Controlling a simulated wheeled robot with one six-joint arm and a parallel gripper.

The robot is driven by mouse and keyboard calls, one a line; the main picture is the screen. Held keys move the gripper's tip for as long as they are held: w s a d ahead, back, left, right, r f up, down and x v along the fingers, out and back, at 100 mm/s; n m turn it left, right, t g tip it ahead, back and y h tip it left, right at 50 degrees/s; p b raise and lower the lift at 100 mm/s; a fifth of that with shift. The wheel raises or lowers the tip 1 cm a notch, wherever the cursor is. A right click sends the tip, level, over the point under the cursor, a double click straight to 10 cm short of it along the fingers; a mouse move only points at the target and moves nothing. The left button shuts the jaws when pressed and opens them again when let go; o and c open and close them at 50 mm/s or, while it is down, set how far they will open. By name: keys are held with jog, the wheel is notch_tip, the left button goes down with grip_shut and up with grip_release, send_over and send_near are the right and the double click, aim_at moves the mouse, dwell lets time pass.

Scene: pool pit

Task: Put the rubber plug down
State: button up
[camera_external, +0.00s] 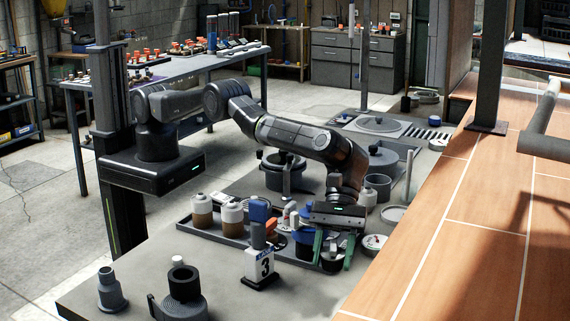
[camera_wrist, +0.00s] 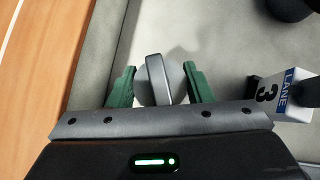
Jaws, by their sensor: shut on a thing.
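The rubber plug is a round grey piece with a raised bar-shaped grip. It shows between the green fingers in the wrist view (camera_wrist: 159,80). In the external view a dark piece (camera_external: 331,265) shows between the same fingers, partly covered. My gripper (camera_external: 334,261) points down at the front right end of the low tray, right of the LANE 3 sign. My gripper (camera_wrist: 160,78) is shut on the plug, with one finger on each side. I cannot tell whether the plug touches the surface below.
The LANE 3 sign (camera_external: 259,266) stands close by, also in the wrist view (camera_wrist: 283,92). Jars (camera_external: 202,211) and bottles crowd the tray (camera_external: 215,239). A grey fitting (camera_external: 110,290) and a black ring piece (camera_external: 184,283) stand front left. The wooden deck (camera_external: 445,255) rises at right.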

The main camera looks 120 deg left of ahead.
notch_tip(320, 180, down, 4)
jog(key=b, duration=0.3)
jog(key=shift+f, duration=0.15)
jog(key=shift+f+b, duration=0.4)
jog(key=shift+f, duration=1)
jog(key=shift+f, duration=0.2)
jog(key=o, duration=1.1)
jog(key=shift+r, duration=0.15)
jog(key=b+v, duration=0.2)
jog(key=v, duration=1)
